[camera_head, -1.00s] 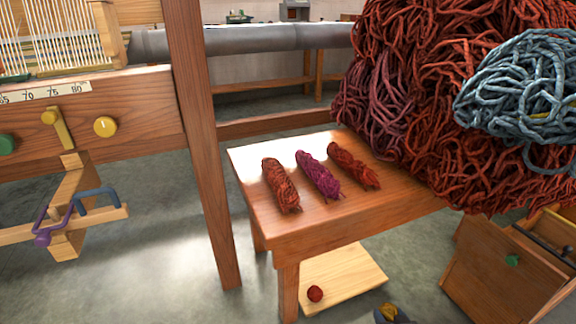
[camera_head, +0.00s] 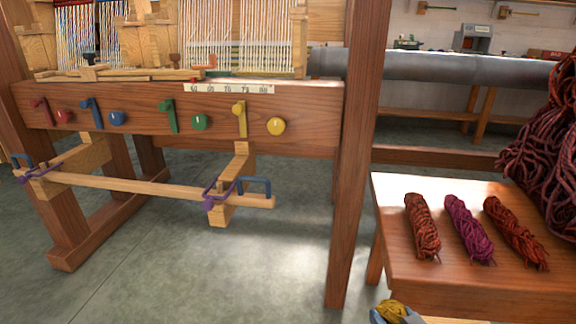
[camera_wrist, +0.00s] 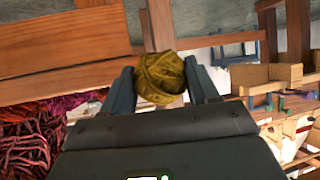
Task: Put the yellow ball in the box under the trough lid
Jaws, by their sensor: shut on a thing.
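The yellow ball (camera_wrist: 162,75), a dark yellow wound ball of yarn, sits between the two grey-blue fingers of my gripper (camera_wrist: 163,85) in the wrist view. My gripper is shut on it. In the head view the ball (camera_head: 392,309) and a bit of my gripper (camera_head: 400,316) show at the bottom edge, in front of the small table. I cannot make out a box under a trough lid in either current view.
The wooden loom (camera_head: 150,110) with coloured knobs and hooks fills the left. Floor under the loom is open.

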